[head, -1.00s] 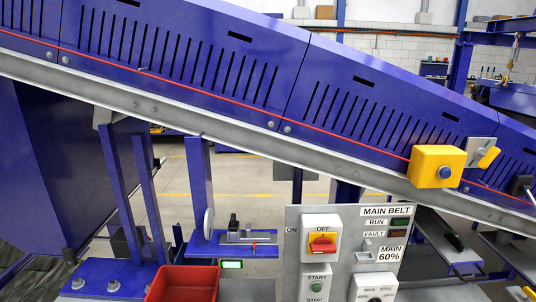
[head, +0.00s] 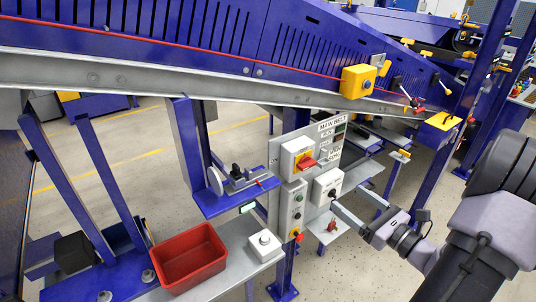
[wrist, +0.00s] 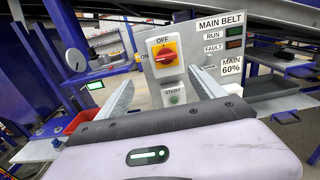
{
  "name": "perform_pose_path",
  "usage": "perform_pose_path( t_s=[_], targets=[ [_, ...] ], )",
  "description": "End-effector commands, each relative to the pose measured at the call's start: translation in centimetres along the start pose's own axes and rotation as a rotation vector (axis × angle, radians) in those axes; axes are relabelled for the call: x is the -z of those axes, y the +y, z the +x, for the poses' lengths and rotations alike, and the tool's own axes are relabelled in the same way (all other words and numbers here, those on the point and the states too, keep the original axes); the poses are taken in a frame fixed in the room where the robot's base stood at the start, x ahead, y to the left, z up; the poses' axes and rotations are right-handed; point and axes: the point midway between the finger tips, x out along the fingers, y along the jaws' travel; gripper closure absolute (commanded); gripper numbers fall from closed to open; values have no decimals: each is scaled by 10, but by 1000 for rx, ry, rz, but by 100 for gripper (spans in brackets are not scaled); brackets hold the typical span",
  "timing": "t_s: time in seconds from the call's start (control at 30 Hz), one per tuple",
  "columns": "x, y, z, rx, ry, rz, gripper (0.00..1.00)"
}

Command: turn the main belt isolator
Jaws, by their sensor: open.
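The main belt isolator (head: 298,157) is a white box with a yellow plate and a red rotary handle, high on the grey MAIN BELT panel (head: 329,152). In the wrist view the isolator (wrist: 164,54) is face-on, just beyond and between my fingertips. Its red handle lies roughly level, with ON marked at the left and OFF above. My gripper (head: 350,203) is open and empty, reaching in from the right, apart from the handle. In the wrist view both fingers of my gripper (wrist: 161,78) show, spread wide.
Start and stop buttons (head: 298,205) and a white dial box (head: 326,186) sit below the isolator. A red bin (head: 188,258) and a small white button box (head: 264,244) rest on the bench at left. The sloping blue conveyor (head: 210,45) runs above.

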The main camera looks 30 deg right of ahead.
Motion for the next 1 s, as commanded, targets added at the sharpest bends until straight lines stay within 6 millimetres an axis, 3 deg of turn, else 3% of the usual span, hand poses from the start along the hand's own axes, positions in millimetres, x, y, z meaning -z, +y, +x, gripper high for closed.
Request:
perform_pose_path(
  t_s=[0.13,0.4,0.6,0.8,1.0],
  targets=[
    [2,-2,22,6,-4,5,22],
    [2,0,104,0,-2,3,22],
    [2,-1,151,1,-2,3,22],
    [2,-1,170,3,-1,5,22],
    [2,-1,172,4,-1,4,22]
  ],
)
